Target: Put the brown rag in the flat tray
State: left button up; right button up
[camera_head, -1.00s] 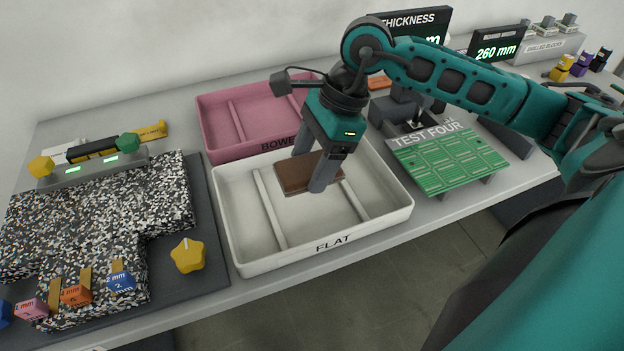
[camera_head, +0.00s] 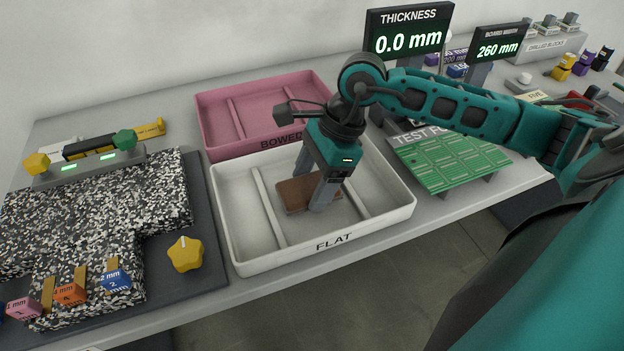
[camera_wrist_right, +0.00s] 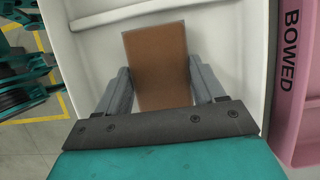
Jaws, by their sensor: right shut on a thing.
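The brown rag (camera_head: 297,194) is a flat brown rectangle low inside the white tray marked FLAT (camera_head: 245,257), between its two inner ribs. My right gripper (camera_head: 313,190) is over the tray with its fingers down on either side of the rag, shut on it. In the right wrist view the rag (camera_wrist_right: 157,65) lies between the two grey fingers, with the tray's white floor (camera_wrist_right: 90,60) around it. I cannot tell whether the rag's underside touches the tray floor. My left gripper is not in view.
A pink tray marked BOWED (camera_head: 215,135) stands directly behind the white tray. A speckled block (camera_head: 90,220) and a yellow star knob (camera_head: 186,254) are to the left. Display screens (camera_head: 408,35) stand at the back.

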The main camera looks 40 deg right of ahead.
jog(key=shift+f, duration=0.2)
jog(key=o, duration=0.9)
jog(key=shift+o, duration=0.2)
jog(key=shift+r+p, duration=0.45)
jog(key=v, duration=1.2)
jog(key=shift+r+p, duration=0.2)
jog(key=shift+p, duration=0.2)
